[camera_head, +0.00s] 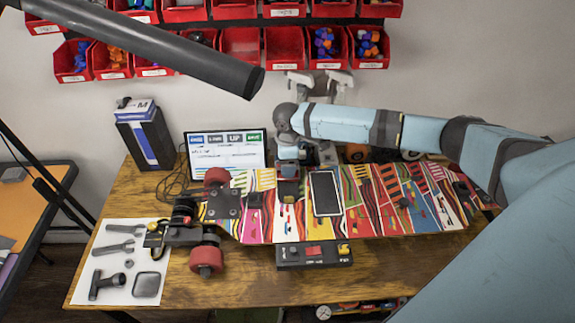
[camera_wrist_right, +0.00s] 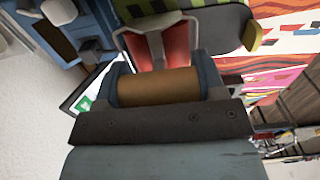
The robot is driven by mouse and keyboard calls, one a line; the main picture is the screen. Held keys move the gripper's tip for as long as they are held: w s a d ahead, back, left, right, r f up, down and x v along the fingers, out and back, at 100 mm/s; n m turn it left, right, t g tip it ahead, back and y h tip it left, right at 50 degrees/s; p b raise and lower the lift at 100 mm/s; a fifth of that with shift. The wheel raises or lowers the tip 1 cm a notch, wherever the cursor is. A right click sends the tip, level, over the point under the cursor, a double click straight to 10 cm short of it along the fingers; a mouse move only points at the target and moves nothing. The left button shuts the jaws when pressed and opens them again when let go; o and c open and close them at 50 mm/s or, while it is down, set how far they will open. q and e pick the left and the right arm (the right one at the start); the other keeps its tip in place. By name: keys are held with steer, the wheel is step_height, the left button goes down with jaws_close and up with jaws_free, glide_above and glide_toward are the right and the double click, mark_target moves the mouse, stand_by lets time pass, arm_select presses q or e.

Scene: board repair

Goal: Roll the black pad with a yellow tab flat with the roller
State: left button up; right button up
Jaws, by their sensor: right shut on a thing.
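A black pad (camera_head: 288,189) with a yellow tab lies across the patterned skateboard deck (camera_head: 375,215) in the head view, and shows near the top of the right wrist view (camera_wrist_right: 205,28) with its yellow-green tab (camera_wrist_right: 251,37) on the right. My right gripper (camera_head: 290,165) is over the pad's far end. It is shut on the roller's brown handle (camera_wrist_right: 158,87), seen between its blue fingers. The roller's metal fork and reddish drum (camera_wrist_right: 165,48) point toward the pad. I cannot tell whether the drum touches it. My left gripper is not in view.
A black phone-like slab (camera_head: 325,193) lies on the deck right of the pad. A dark control box (camera_head: 313,255) is in front. Red wheels (camera_head: 206,260) are at left. A tablet (camera_head: 226,150) and blue box (camera_head: 147,135) stand behind; tools lie on a white sheet (camera_head: 120,235).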

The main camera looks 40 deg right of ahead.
steer(key=shift+s+a+r+p, duration=0.15)
steer(key=shift+s+a+p, duration=0.3)
steer(key=shift+s+p, duration=0.2)
steer(key=shift+s+a+p, duration=0.4)
steer(key=shift+s+p, duration=0.05)
steer(key=shift+s, duration=0.1)
steer(key=shift+s+a+p, duration=0.55)
steer(key=shift+s+p, duration=0.3)
steer(key=shift+p, duration=0.1)
steer(key=shift+s+a, duration=0.25)
steer(key=shift+s, duration=0.05)
steer(key=shift+w+d, duration=0.4)
steer(key=shift+w, duration=0.2)
steer(key=shift+w+d, duration=0.4)
steer(key=shift+w, duration=0.2)
steer(key=shift+w+d+f+b, duration=0.15)
steer(key=shift+w+d, duration=0.25)
steer(key=shift+w, duration=0.15)
steer(key=shift+w+d+f+b, duration=0.1)
steer(key=shift+w+d+b, duration=0.05)
steer(key=shift+w+d, duration=0.3)
